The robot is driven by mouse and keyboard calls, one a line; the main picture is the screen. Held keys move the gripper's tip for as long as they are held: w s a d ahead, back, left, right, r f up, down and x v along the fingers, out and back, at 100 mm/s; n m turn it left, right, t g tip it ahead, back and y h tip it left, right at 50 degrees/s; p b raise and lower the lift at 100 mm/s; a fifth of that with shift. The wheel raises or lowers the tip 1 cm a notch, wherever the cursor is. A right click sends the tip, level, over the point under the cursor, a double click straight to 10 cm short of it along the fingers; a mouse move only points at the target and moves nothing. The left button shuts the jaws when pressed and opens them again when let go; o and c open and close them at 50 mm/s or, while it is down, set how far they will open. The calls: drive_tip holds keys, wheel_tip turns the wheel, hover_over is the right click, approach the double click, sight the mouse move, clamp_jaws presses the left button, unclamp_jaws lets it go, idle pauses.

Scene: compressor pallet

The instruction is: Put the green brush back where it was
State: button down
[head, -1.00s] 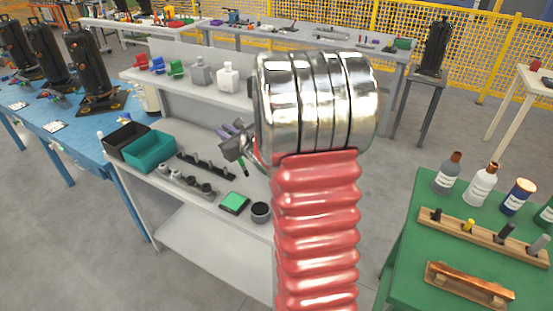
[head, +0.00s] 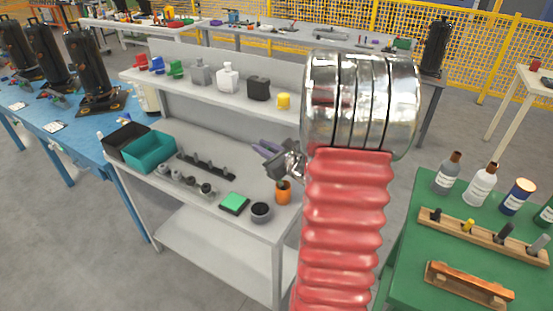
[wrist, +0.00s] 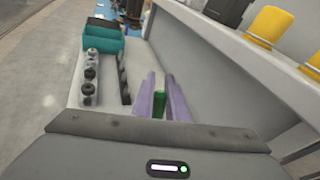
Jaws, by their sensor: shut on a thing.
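My gripper (head: 266,148), with purple fingers, is over the right part of the grey bench, left of the shiny arm section in the head view. In the wrist view my gripper (wrist: 161,90) is shut on the green brush (wrist: 159,104). Only a short green piece of the brush shows between the fingers. I cannot make the brush out in the head view now. A dark rack (head: 206,166) with several small upright pieces stands on the bench to the left of the gripper.
The bench holds a teal bin (head: 150,151), a black bin (head: 125,139), a green pad (head: 234,203), a dark cup (head: 261,211) and an orange container (head: 283,192). The upper shelf (head: 205,94) carries bottles and a yellow cup (head: 284,100). A green table (head: 410,250) stands at right.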

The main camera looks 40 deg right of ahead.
drive_tip(key=shift+s+d+f+t, duration=0.2)
drive_tip(key=shift+s+f, duration=0.15)
drive_tip(key=shift+f, duration=0.1)
drive_tip(key=shift+s+d+f+t, duration=0.2)
drive_tip(key=shift+s+f, duration=0.1)
drive_tip(key=shift+f, duration=0.15)
drive_tip(key=s, duration=0.1)
drive_tip(key=s+d+m+t, duration=0.1)
drive_tip(key=s+f+t, duration=0.1)
drive_tip(key=shift+d+m, duration=0.35)
drive_tip(key=shift+m, duration=0.05)
